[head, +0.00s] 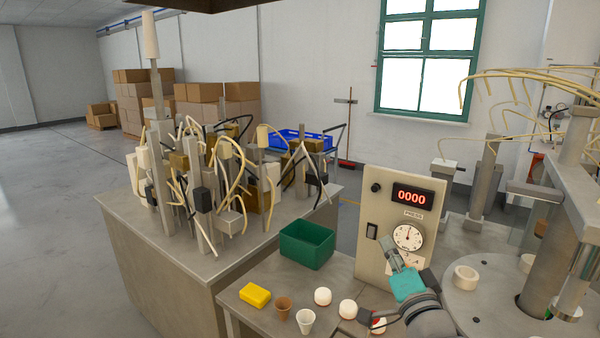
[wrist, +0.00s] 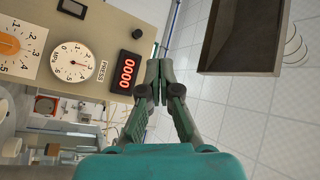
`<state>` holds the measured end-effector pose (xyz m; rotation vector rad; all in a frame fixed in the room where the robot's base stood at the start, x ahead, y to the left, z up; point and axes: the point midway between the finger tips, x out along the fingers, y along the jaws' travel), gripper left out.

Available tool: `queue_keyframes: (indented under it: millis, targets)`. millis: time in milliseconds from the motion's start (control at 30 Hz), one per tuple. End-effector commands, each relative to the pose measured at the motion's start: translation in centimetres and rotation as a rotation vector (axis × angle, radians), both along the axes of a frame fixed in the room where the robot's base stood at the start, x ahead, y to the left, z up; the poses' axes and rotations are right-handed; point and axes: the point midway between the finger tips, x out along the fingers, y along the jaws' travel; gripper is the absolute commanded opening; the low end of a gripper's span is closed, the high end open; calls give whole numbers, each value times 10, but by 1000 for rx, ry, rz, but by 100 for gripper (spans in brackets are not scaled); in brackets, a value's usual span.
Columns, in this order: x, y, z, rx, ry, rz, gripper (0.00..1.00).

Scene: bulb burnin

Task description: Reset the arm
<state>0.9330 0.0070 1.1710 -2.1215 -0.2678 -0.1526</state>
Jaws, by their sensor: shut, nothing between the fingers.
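The panel carries a red display (head: 412,197) reading 0000 and a round white dial (head: 407,236). The display also shows in the wrist view (wrist: 126,72), turned on its side, beside the dial (wrist: 72,61). My gripper hides part of the panel's lower face.
A green bin (head: 307,245), a yellow block (head: 255,295), a brown cup (head: 283,309), a white cup (head: 305,320) and several white-topped round pieces (head: 347,309) stand on the bench left of my arm. A machine with a round table (head: 500,300) and a white ring (head: 466,278) is at right.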

Motion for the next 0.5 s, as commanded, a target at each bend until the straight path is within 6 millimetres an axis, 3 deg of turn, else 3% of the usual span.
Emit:
queue_keyframes:
  millis: [267, 500]
  targets:
    - [-17, -1, -40, -42, 27, -25, 0]
    - [-47, -3, -94, -108, 63, -60, 0]
